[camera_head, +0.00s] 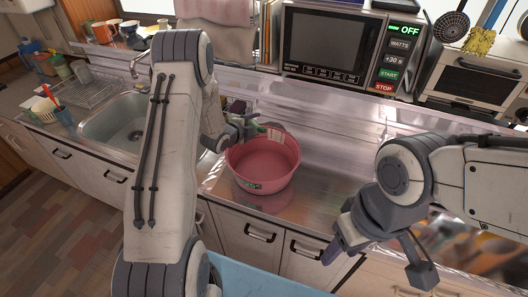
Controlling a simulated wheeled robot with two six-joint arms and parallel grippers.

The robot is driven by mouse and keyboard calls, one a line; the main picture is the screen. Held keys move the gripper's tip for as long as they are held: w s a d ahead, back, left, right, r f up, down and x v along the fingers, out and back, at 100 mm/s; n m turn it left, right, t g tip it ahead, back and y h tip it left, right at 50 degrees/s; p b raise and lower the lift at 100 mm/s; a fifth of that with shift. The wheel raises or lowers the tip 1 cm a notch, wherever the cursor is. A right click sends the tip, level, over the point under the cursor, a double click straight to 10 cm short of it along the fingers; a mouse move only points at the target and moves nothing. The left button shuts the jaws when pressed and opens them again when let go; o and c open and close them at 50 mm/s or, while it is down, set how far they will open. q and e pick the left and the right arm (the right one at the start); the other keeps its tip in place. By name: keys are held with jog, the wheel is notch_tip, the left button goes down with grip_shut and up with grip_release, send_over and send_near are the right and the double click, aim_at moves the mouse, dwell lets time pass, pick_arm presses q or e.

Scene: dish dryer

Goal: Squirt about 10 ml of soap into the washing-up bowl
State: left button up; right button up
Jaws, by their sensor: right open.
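The pink round washing-up bowl (262,178) stands upright on the metal counter, right of the sink, with a green label low on its front. My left gripper (243,122) is at the bowl's back left rim, partly hidden by its own arm. A small green thing (256,126), possibly the soap bottle, shows at its fingers; I cannot tell whether they are closed on it. My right gripper (380,262) is open and empty in front of the counter, right of the bowl, with its fingers spread wide and pointing down.
A microwave (340,45) and a toaster oven (470,82) stand at the back. The counter right of the bowl is clear.

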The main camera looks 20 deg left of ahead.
pick_arm(q)
jog(key=shift+w+a+f+m+t+y+b, duration=0.15)
jog(key=shift+f+b, duration=0.15)
jog(key=shift+b, duration=0.6)
jog(key=shift+a+f+m+t+y+b, duration=0.1)
jog(key=shift+f+m+b, duration=0.2)
jog(key=shift+b, duration=0.6)
jog(key=shift+w+a+f+m+t+y+b, duration=0.15)
jog(key=shift+f+b, duration=0.2)
jog(key=shift+b, duration=0.55)
jog(key=shift+f+m+b, duration=0.1)
jog(key=shift+m+b, duration=0.2)
jog(key=shift+b, duration=1.2)
dwell(0.5)
